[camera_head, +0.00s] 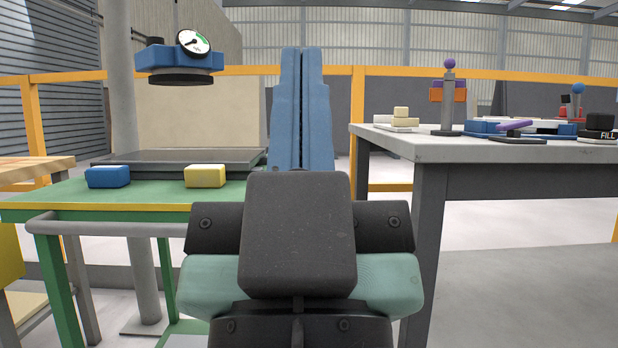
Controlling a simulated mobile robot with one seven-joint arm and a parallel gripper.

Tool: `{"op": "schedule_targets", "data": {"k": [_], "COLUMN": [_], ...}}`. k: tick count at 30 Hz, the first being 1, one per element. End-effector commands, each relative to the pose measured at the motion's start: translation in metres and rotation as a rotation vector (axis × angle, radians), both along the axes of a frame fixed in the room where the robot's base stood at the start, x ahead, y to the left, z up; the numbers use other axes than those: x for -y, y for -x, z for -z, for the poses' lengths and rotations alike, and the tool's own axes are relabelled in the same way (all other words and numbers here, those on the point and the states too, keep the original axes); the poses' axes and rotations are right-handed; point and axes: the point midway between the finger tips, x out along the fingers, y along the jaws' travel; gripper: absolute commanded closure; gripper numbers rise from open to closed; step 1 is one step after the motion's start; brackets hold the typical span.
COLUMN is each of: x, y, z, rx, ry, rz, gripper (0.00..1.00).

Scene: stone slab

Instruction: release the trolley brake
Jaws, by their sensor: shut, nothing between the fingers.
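A green trolley (60,197) with a yellow front edge and a grey push rail (130,229) stands at the left, partly behind my arm. A blue block (108,177) and a yellow block (205,176) sit apart on its top. I cannot make out which part is the brake. The trolley's lower right side is hidden by my arm. Dark and teal parts of my arm fill the lower middle of the view. My gripper's fingers do not show.
A blue lifter with a gauge (194,42) and round black pad hangs above a dark grey slab or tray (185,157). A grey table (470,148) on the right carries a purple-knobbed lever (449,64) and a purple handle (513,125). Yellow rails cross behind.

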Motion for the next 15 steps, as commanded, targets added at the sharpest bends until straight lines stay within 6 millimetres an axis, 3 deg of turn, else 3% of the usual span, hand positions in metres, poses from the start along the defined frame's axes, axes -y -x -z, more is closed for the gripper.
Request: {"op": "schedule_targets", "data": {"k": [1, 15], "x": [0.0, 0.0], "y": [0.0, 0.0], "z": [-0.037, -0.193], "rx": [0.001, 0.0], "ry": [-0.001, -0.005], "rz": [-0.001, -0.007], "gripper": [1.0, 1.0]}}
